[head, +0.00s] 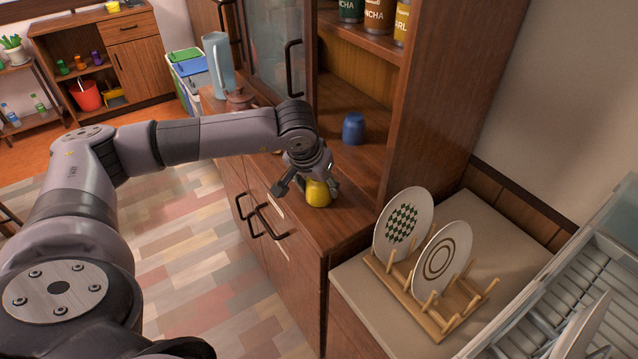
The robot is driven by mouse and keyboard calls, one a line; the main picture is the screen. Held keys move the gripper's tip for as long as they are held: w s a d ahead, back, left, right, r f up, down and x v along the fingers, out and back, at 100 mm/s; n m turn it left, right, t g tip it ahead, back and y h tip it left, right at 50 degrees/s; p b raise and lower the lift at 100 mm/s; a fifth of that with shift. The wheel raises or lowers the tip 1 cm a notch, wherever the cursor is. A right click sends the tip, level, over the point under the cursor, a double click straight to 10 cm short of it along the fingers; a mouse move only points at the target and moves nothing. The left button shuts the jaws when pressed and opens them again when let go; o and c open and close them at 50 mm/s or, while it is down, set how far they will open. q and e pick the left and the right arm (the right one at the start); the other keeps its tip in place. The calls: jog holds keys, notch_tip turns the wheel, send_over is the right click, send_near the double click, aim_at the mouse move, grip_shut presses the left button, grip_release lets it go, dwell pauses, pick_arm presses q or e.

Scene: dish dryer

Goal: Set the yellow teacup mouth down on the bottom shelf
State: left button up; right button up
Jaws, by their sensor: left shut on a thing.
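The yellow teacup (318,194) is at the front edge of the wooden cabinet's counter. My left gripper (309,184) is shut on it from above and behind, with its fingers around the cup. The gripper hides part of the cup, so I cannot tell which way its mouth faces or whether it touches the wood. The bottom shelf (372,160) is the open space of the cabinet just beyond. My right gripper is not in view.
A blue cup (353,128) stands on the bottom shelf, with free wood around it. Tea tins (378,14) stand on the shelf above. A wooden rack (437,325) with two plates is at right. A teapot (239,97) and pitcher (218,62) stand at left.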

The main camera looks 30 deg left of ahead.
pick_arm(q)
jog(key=shift+f, duration=0.2)
jog(key=o, duration=1.4)
jog(key=shift+c, duration=0.2)
jog(key=shift+r, duration=0.2)
jog(key=v, duration=1.1)
jog(key=shift+s+r, duration=0.25)
jog(key=shift+r, duration=0.05)
